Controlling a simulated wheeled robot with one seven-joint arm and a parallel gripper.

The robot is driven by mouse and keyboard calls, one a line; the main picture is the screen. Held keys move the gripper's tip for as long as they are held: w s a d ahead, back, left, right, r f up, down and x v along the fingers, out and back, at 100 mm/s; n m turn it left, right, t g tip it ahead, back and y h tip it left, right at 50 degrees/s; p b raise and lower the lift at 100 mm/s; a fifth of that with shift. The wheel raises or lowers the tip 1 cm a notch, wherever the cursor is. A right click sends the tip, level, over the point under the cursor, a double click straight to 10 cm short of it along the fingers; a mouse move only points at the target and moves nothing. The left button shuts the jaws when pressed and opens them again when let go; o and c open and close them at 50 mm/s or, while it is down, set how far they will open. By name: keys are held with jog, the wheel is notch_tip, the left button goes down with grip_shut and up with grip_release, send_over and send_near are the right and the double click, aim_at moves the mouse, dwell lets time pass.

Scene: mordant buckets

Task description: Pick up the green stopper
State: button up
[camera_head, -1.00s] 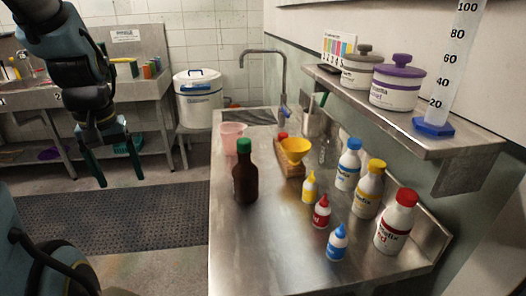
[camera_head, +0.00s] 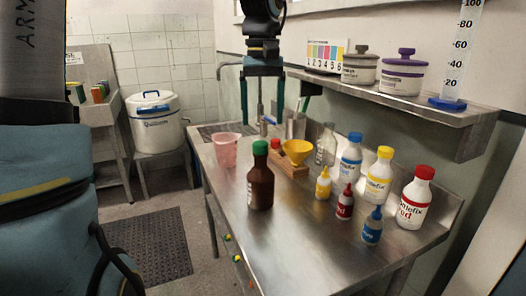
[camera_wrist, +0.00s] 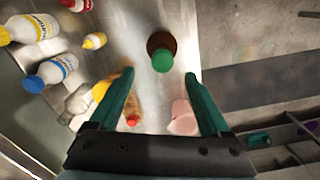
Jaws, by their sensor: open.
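The green stopper (camera_head: 260,148) sits on top of a brown bottle (camera_head: 260,188) that stands upright on the steel counter. In the wrist view the green stopper (camera_wrist: 162,60) shows from above, beyond my fingertips and roughly between their lines. My gripper (camera_head: 266,118) is open and empty, above the counter and higher than the bottle in the head view. Its two green fingers (camera_wrist: 163,84) are spread wide in the wrist view and do not touch the stopper.
A pink beaker (camera_head: 227,150) stands left of the bottle. A yellow funnel (camera_head: 297,150) in a wooden stand is to its right. Several bottles, such as a red-capped one (camera_head: 415,200), stand further right. A shelf (camera_head: 400,100) with lidded pots overhangs the counter.

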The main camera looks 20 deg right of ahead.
aim_at(260, 142)
jog(key=f+p, duration=0.1)
jog(key=f, duration=0.3)
jog(key=f+p, duration=0.1)
jog(key=f, duration=0.3)
jog(key=shift+w+a+f, duration=0.1)
jog(key=shift+w+a, duration=0.1)
grip_shut()
dwell(0.4)
